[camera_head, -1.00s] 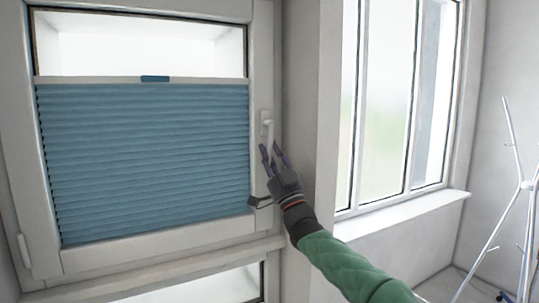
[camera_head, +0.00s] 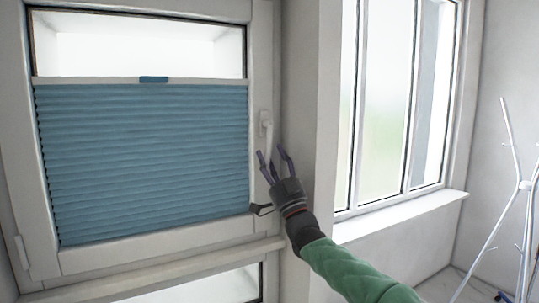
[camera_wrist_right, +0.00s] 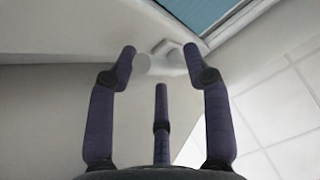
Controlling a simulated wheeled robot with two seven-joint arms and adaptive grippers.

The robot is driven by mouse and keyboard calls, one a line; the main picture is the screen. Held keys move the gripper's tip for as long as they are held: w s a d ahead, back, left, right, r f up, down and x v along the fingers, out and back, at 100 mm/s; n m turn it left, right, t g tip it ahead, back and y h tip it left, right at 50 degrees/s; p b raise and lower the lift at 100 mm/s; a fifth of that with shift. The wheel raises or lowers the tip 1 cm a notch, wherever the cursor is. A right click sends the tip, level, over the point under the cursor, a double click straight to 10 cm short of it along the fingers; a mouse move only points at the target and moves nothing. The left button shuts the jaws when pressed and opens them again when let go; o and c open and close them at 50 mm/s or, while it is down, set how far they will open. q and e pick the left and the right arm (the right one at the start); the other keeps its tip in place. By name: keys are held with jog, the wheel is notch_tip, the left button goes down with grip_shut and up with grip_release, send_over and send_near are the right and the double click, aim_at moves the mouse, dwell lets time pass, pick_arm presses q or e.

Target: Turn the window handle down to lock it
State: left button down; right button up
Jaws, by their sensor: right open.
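The white window handle (camera_head: 266,124) is on the right side of the frame of the window with the blue blind. Its lever appears to point down, with its lower end near my fingers. My right gripper (camera_head: 271,152) is open just below and around the handle's lower part. In the right wrist view the pale handle (camera_wrist_right: 172,58) lies between the tips of the open purple fingers (camera_wrist_right: 160,50). I cannot tell whether a finger touches it. My left gripper is not in view.
The blue pleated blind (camera_head: 150,160) covers most of the window. A wall corner (camera_head: 300,90) stands close to the right of the handle. Farther right are a second window with a white sill (camera_head: 400,215) and a white coat stand (camera_head: 510,215).

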jog(key=v, duration=0.6)
jog(key=shift+s+d+r, duration=0.1)
jog(key=shift+s, duration=0.05)
